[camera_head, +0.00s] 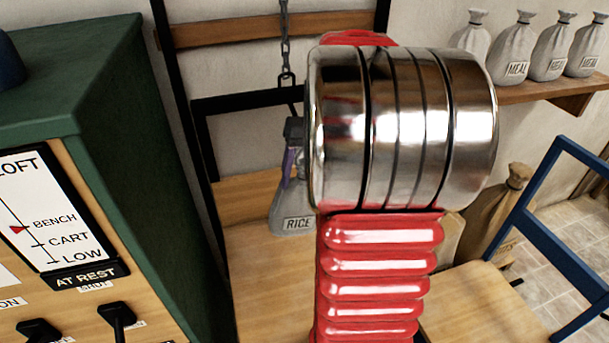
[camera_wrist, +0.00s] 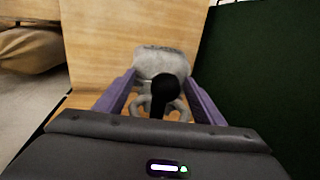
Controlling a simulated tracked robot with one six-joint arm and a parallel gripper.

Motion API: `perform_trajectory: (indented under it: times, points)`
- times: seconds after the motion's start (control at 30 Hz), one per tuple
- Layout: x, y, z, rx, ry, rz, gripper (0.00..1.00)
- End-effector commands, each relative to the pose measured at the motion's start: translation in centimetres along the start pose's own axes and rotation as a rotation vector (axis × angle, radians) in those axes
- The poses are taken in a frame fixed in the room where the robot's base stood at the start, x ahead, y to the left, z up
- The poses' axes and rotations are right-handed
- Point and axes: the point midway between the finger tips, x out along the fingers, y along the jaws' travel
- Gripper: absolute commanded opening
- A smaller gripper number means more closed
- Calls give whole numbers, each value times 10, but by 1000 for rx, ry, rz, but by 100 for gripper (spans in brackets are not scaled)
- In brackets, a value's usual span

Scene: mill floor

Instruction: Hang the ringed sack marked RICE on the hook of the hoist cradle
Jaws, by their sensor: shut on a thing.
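The grey sack marked RICE (camera_head: 293,210) stands or hangs just above the cradle's wooden floor; the gap below it is unclear. My gripper (camera_head: 290,160) is at its neck, mostly behind my arm. In the wrist view, the purple fingers (camera_wrist: 160,80) flank the sack's top (camera_wrist: 160,62) and its grey ring (camera_wrist: 139,106). A dark, round-ended piece (camera_wrist: 165,88), possibly the hook, overlaps the ring; I cannot tell whether it passes through. The hoist cradle (camera_head: 250,103) has a black frame and wooden boards. A chain (camera_head: 285,45) hangs into it; the hook is largely hidden.
A green cabinet (camera_head: 110,90) stands close on the left, with a gauge (camera_head: 45,215) pointing to BENCH and reading AT REST. Several grey sacks (camera_head: 515,55) stand on a shelf (camera_head: 545,90). A brown sack (camera_head: 497,215) and a blue frame (camera_head: 525,220) are at right.

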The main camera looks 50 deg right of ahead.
Motion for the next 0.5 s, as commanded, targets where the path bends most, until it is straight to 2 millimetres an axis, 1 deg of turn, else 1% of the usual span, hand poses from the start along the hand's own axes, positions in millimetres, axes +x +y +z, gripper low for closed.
perform_trajectory:
  times: [0.5]
  points:
    - [6, 0, -2, -1, 0, -1, 0]
